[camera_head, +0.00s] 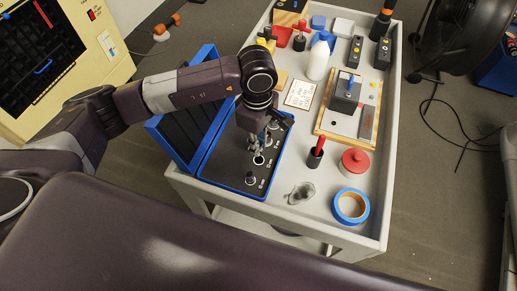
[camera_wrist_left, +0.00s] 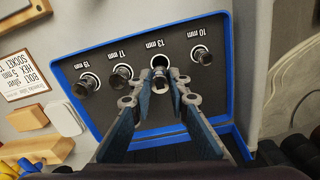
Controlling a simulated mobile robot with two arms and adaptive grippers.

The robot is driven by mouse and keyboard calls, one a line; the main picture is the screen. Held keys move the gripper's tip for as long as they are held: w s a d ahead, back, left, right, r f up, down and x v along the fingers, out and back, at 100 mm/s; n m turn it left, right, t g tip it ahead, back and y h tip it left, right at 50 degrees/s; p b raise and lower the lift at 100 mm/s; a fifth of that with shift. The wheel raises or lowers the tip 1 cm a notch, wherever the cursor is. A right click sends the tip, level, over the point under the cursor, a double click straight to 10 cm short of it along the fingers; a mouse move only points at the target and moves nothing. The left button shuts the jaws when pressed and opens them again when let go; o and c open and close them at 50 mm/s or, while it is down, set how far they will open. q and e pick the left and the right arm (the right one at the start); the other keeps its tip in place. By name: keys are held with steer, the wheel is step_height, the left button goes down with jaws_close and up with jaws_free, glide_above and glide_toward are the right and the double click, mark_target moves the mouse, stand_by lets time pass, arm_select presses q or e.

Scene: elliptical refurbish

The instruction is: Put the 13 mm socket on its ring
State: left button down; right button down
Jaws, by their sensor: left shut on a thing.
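My left gripper (camera_head: 257,147) points down over the black socket panel and is shut on the 13 mm socket (camera_wrist_left: 160,79), a small dark metal cylinder between its fingertips. The ring labelled 13 mm (camera_head: 259,160) is a pale circle just in front of the fingertips in the head view. In the left wrist view the 13 mm ring (camera_wrist_left: 159,61) lies just beyond the held socket, partly covered by it. I cannot tell whether the socket touches the panel. My right gripper is not in view.
The panel has a blue rim (camera_wrist_left: 229,80). Other sockets stand on neighbouring rings: one at 10 mm (camera_wrist_left: 200,54) and one at 17 mm (camera_wrist_left: 121,74).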

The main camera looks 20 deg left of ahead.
mark_target(258, 160)
arm_select(q)
steer(key=shift+f, duration=0.6)
step_height(258, 160, down, 4)
steer(key=shift+r+p, duration=0.2)
steer(key=shift+p, duration=0.25)
steer(key=shift+f, duration=0.15)
steer(key=c, duration=1.8)
jaws_free()
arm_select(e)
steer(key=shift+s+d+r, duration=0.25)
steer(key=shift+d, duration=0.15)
